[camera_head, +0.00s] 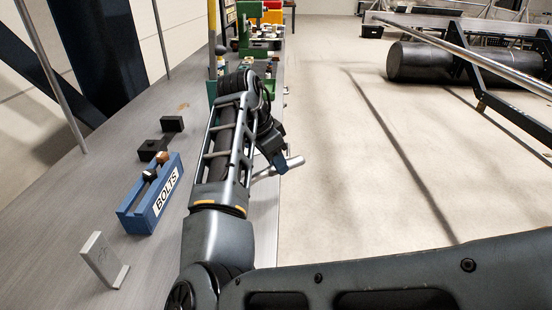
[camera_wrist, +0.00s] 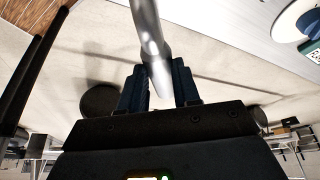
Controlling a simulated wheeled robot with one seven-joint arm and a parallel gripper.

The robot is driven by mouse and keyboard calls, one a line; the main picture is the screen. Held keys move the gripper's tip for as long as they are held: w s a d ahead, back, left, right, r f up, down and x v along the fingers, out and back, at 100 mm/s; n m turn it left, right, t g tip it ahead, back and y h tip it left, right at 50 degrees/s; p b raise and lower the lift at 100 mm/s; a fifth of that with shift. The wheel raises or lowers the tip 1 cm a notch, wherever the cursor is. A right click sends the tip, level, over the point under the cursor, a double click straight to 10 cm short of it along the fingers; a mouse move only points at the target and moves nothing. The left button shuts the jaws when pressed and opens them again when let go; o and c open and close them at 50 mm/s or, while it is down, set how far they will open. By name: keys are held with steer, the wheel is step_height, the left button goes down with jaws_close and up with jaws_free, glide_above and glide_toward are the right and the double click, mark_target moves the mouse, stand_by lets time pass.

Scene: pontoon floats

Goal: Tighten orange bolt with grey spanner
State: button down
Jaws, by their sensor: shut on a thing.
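My gripper (camera_head: 277,162) is past the right edge of the bench, over the floor side. It is shut on a shiny grey metal bar, which looks like the grey spanner (camera_head: 293,164). In the wrist view the spanner (camera_wrist: 149,38) stands between the two dark blue fingers of my gripper (camera_wrist: 160,88) and runs up out of the frame, so its far end is hidden there. A brownish-orange bolt head (camera_head: 163,157) shows at the far end of the blue BOLTS box (camera_head: 135,222). I cannot tell whether it is the orange bolt of the task.
The grey bench (camera_head: 60,235) runs along the left. On it are two small black blocks (camera_head: 172,124) and a light grey angled plate (camera_head: 100,260). Green equipment (camera_head: 262,45) stands at the far end. The floor (camera_head: 350,190) to the right is clear up to a dark cylinder (camera_head: 425,62) on a frame.

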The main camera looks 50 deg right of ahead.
steer(key=shift+f, duration=0.2)
stand_by(0.5)
steer(key=shift+s+f, duration=0.1)
steer(key=shift+f, duration=0.1)
steer(key=shift+s+d+f+b, duration=0.3)
steer(key=shift+s+f+b, duration=0.15)
steer(key=shift+f, duration=0.3)
stand_by(0.7)
steer(key=shift+f, duration=0.15)
steer(key=shift+s, duration=0.1)
stand_by(0.3)
steer(key=shift+s+d+f, duration=0.2)
steer(key=shift+d, duration=0.4)
steer(key=shift+f, duration=0.1)
steer(key=shift+w+a, duration=0.1)
steer(key=shift+a, duration=0.05)
